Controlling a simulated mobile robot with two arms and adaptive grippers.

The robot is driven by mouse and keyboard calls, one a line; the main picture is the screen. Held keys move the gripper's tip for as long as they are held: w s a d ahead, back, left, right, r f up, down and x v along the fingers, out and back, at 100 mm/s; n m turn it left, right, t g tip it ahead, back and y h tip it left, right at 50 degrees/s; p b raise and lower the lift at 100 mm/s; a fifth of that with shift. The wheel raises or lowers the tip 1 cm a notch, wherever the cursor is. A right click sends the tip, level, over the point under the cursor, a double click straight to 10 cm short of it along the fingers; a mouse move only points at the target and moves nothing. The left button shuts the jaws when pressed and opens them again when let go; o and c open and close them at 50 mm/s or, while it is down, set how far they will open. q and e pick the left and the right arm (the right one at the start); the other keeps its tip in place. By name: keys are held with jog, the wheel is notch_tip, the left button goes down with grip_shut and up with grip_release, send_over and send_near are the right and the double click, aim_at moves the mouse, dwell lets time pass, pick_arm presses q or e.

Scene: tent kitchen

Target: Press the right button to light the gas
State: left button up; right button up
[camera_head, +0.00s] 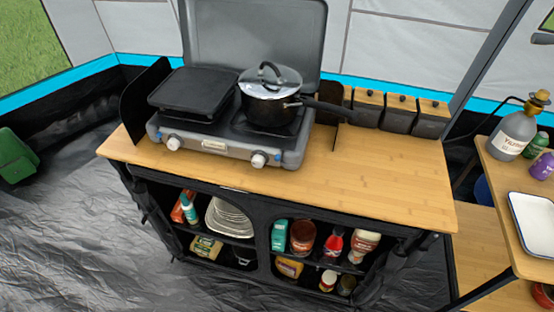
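A grey camping gas stove (212,146) with its lid raised stands on the left part of the wooden counter. Its front carries two round white knobs, a left one (173,143) and a right one (258,160). The right knob is below the pot side, near the stove's right front corner. A black pot with a metal and glass lid (268,103) sits on the right burner, its handle pointing right. A black griddle (193,91) covers the left burner. I see no flame; the burners are mostly hidden. Neither of my grippers is in view.
The wooden counter (390,175) is bare right of the stove. Several black canisters with wooden lids (398,112) stand at its back. Shelves below hold dishes and groceries. A side table at right holds a white tray (533,222) and a gas bottle (513,132).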

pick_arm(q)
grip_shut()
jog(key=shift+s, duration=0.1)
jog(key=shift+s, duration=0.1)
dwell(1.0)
